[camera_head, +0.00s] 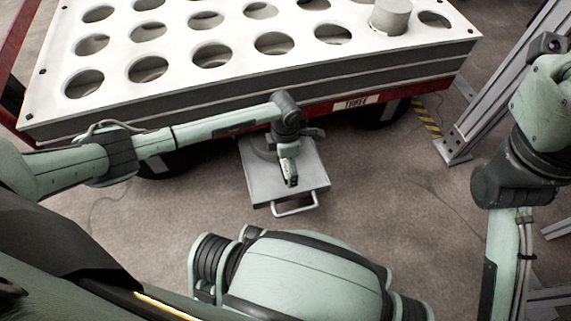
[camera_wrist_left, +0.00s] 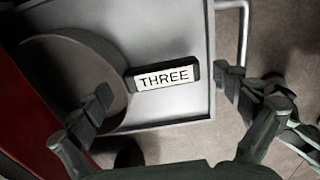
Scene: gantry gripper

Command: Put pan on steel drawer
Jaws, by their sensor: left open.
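The steel drawer (camera_head: 312,183) is a light grey tray that sticks out from under the cart, with a bar handle at its front. A round grey pan (camera_wrist_left: 68,75) lies on the drawer, partly hidden by my left arm in the head view. A dark block with a white label reading THREE (camera_wrist_left: 165,76) extends from the pan's edge over the drawer. My left gripper (camera_head: 290,180) is open above the drawer. In the left wrist view its fingers stand apart on either side of the label block. My right gripper is out of view.
A cart with a white, holed top (camera_head: 240,45) and red frame stands behind the drawer. A grey cylinder (camera_head: 391,15) sits on it at the right. A metal post (camera_head: 490,100) stands at the right. The floor (camera_head: 400,190) right of the drawer is clear.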

